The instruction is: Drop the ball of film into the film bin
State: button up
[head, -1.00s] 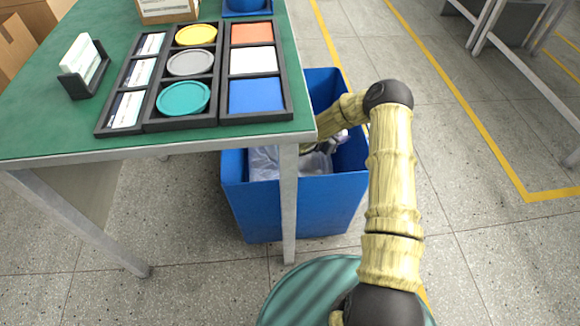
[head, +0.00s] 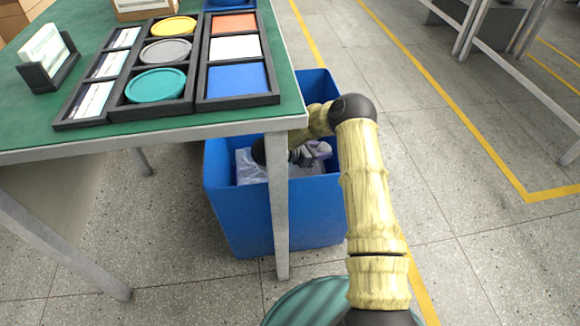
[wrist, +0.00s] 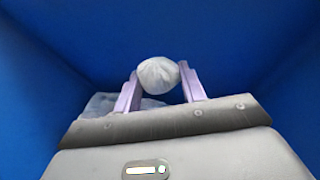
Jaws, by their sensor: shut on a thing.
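The ball of film (wrist: 158,75) is a pale, crumpled, roundish lump in the wrist view. My gripper (wrist: 160,82) is shut on it, with one lilac finger on each side. The film bin (head: 240,215) is a blue, open-topped bin partly under the table, and its blue walls surround the gripper in the wrist view. In the head view my gripper (head: 318,152) is inside the bin's opening, and the ball cannot be made out there. Clear film (head: 250,165) lies in the bin, and some shows behind the left finger in the wrist view (wrist: 100,103).
The green table (head: 150,135) overhangs part of the bin, and its metal leg (head: 279,215) stands in front of the bin. Black trays with coloured discs and cards (head: 130,115) lie on the table. The floor right of the bin is clear.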

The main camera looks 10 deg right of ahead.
aim_at(318, 170)
notch_tip(318, 170, down, 5)
jog(key=shift+r+b, duration=0.2)
jog(key=shift+b, duration=0.85)
jog(key=shift+f+b, duration=1.45)
jog(key=shift+f, duration=1.05)
jog(key=shift+f, duration=0.2)
